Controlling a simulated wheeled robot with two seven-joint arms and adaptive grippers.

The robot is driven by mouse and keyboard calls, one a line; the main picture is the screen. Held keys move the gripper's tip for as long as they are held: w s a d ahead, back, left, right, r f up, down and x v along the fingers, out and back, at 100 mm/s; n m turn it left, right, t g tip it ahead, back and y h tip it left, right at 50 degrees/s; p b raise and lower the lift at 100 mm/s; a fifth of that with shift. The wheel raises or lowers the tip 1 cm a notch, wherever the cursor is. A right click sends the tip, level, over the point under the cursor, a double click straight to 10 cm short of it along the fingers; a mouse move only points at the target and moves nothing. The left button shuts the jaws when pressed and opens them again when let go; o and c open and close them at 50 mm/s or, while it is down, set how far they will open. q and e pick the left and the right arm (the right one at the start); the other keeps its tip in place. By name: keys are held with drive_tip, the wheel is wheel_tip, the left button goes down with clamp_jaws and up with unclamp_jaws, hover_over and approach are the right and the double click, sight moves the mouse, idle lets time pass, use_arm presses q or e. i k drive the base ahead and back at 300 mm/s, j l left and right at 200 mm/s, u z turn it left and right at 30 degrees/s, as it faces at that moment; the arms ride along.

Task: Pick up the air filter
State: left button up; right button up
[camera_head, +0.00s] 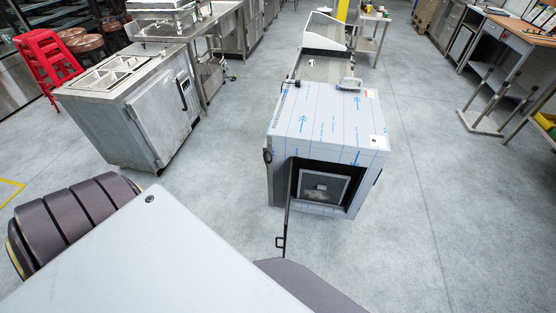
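A steel unit (330,118) with blue-marked protective film on top stands right of centre. Its front is open, and a square framed grey panel (335,188) shows in the dark recess. It may be the air filter, but I cannot tell for sure. A thin door (289,205) with a black handle stands swung open towards me at the left of the opening, seen nearly edge-on. A small grey metal piece (349,84) lies at the back of the unit's top. Neither of my grippers is in view.
A steel prep counter (150,118) with a closed door stands at the left, beside a red step stool (47,62). A conveyor-like unit (326,66) stands behind the open unit. A table (515,37) is at the right. Grey floor (420,190) is clear around the open unit.

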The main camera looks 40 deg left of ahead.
sight(325, 188)
drive_tip(key=j+u, duration=0.35)
drive_tip(key=j, duration=0.95)
drive_tip(key=i+l+u, duration=0.1)
drive_tip(key=l, duration=0.3)
drive_tip(key=i+l, duration=0.25)
drive_tip(key=l, duration=0.15)
drive_tip(key=i+l+u, duration=0.15)
drive_tip(key=l, duration=0.25)
drive_tip(key=i+l, duration=0.2)
drive_tip(key=l, duration=0.25)
drive_tip(key=i+l+u, duration=0.15)
drive_tip(key=l, duration=0.25)
drive_tip(key=i+l, duration=0.15)
drive_tip(key=l, duration=0.3)
drive_tip(key=i+l+u, duration=0.15)
drive_tip(key=l, duration=0.75)
drive_tip(key=i+u, duration=0.05)
